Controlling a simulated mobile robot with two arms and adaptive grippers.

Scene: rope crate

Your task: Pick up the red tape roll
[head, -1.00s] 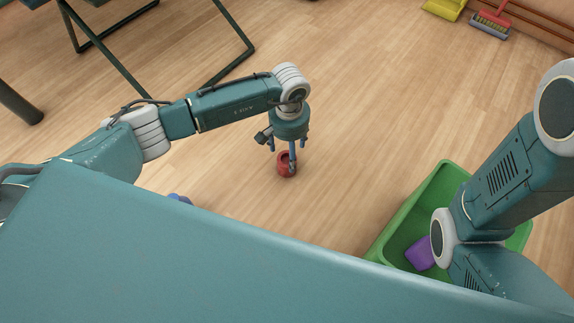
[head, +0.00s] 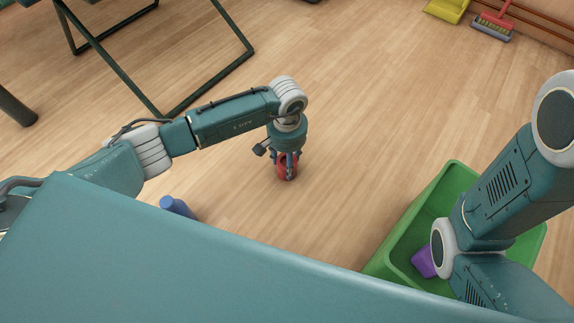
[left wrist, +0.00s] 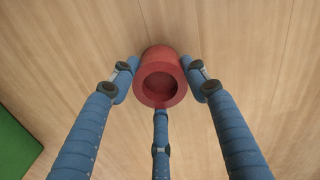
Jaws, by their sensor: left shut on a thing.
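The red tape roll (head: 281,168) is on or just above the wooden floor, under my left wrist; the head view does not show clearly which. My left gripper (head: 288,172) points down at it and its fingers are closed around it. In the left wrist view the roll (left wrist: 161,61) shows its round hollow, and the blue fingers of my left gripper (left wrist: 160,88) press in from the left, the right and below. My right arm comes in from the right, over the green crate, but its gripper is hidden.
The green crate (head: 400,231) stands at the right with a purple object (head: 425,262) in it. A blue object (head: 176,206) lies beside my body at the left. A dark metal frame (head: 160,60) stands at the upper left. A yellow dustpan (head: 446,9) and a red brush (head: 492,22) lie far right. The middle floor is clear.

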